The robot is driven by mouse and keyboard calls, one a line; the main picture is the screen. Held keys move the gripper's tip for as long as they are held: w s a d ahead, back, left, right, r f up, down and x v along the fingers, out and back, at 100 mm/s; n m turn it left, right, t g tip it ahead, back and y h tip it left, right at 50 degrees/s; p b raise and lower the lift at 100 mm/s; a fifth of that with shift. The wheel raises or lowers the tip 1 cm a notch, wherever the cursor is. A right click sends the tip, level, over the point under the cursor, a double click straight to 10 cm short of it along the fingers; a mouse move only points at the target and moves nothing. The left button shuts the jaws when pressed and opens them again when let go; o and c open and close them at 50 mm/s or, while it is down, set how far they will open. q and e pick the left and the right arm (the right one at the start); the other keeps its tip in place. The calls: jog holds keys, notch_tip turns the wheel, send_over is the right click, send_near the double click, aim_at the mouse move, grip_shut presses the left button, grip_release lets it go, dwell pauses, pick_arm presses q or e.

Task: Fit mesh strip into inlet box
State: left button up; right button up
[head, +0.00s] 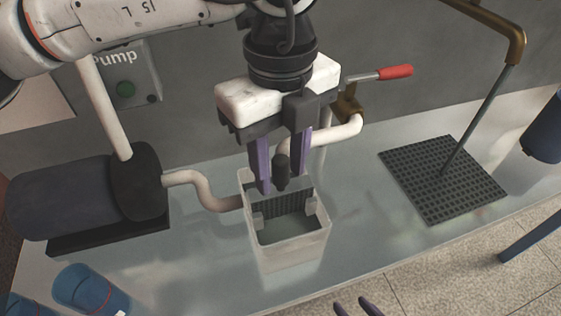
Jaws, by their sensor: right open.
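The inlet box (290,258) is a pale, translucent, open-topped box on the bench, in the middle of the head view. The dark mesh strip (294,206) is inside its upper part, along the far wall, and a dark upright knob (282,173) rises above it. My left gripper (281,172) points down over the box, with its purple fingers on either side of the knob. I cannot tell whether they touch it. My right gripper (358,307) is open at the bottom edge, with only its purple fingertips showing, apart from the box.
A dark pump (75,195) stands on the left, with a white pipe (197,183) running to the box. A red-handled valve (393,72) is behind. A black perforated plate (425,180) lies to the right. Blue cups (88,288) stand at front left.

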pick_arm(q)
jog(key=shift+r+p, duration=0.2)
jog(key=shift+p, duration=0.3)
jog(key=r, duration=0.3)
jog(key=r+b, duration=0.1)
jog(key=r, duration=0.5)
jog(key=shift+w+d+r, duration=0.2)
jog(key=shift+w+d, duration=0.05)
jog(key=shift+d, duration=0.05)
jog(key=shift+r, duration=0.3)
